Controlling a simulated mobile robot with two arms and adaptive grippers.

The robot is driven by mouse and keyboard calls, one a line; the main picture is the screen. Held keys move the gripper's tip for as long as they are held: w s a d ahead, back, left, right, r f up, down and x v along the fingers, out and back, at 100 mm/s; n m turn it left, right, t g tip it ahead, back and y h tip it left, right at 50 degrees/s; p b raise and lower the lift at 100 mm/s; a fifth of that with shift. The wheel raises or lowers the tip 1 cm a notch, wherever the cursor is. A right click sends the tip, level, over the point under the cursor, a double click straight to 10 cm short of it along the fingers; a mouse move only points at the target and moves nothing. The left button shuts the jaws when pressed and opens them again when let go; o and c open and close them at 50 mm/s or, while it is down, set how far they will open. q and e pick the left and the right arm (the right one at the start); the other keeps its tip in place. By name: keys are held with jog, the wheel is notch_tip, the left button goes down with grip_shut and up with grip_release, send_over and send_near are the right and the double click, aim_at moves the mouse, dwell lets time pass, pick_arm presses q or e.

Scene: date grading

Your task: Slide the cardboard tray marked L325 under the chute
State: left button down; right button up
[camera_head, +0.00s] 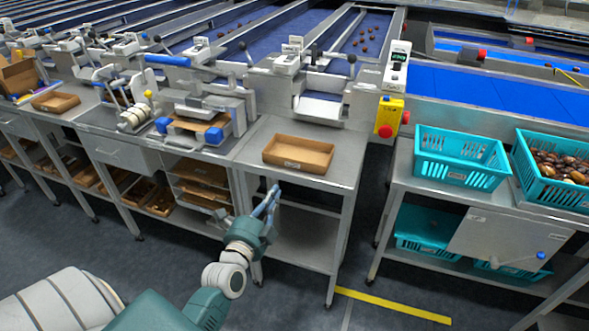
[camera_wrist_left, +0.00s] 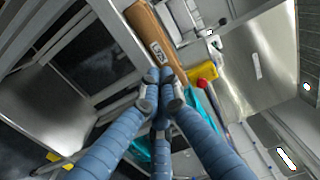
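The cardboard tray (camera_head: 298,165) lies empty on the steel table in the head view, in front of a metal chute (camera_head: 318,106). A small label is on its front wall, too small to read there. The tray also shows in the left wrist view (camera_wrist_left: 146,24), with its label beyond my fingertips. My left gripper (camera_head: 274,192) is in front of the table's near edge, short of the tray and apart from it. In the left wrist view its fingertips (camera_wrist_left: 160,82) are drawn together with nothing seen between them. My right gripper is not in view.
A yellow box with a red button (camera_head: 389,117) stands right of the chute. Teal crates (camera_head: 463,172) stand on the right-hand bench. A weighing and clamping device (camera_head: 205,105) is to the left. Bare tabletop surrounds the tray, and a gap separates the two benches.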

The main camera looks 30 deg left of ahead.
pick_arm(q)
send_near(296, 157)
jog(key=shift+w+d+r, duration=0.1)
jog(key=shift+w+r, duration=0.55)
jog(key=shift+r, duration=0.2)
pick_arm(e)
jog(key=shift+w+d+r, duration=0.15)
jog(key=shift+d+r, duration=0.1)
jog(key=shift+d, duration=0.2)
pick_arm(q)
jog(key=b+x, duration=0.1)
jog(key=x, duration=0.5)
jog(key=shift+w, duration=0.45)
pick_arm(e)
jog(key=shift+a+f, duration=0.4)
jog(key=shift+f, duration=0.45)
pick_arm(q)
jog(key=shift+s, duration=0.1)
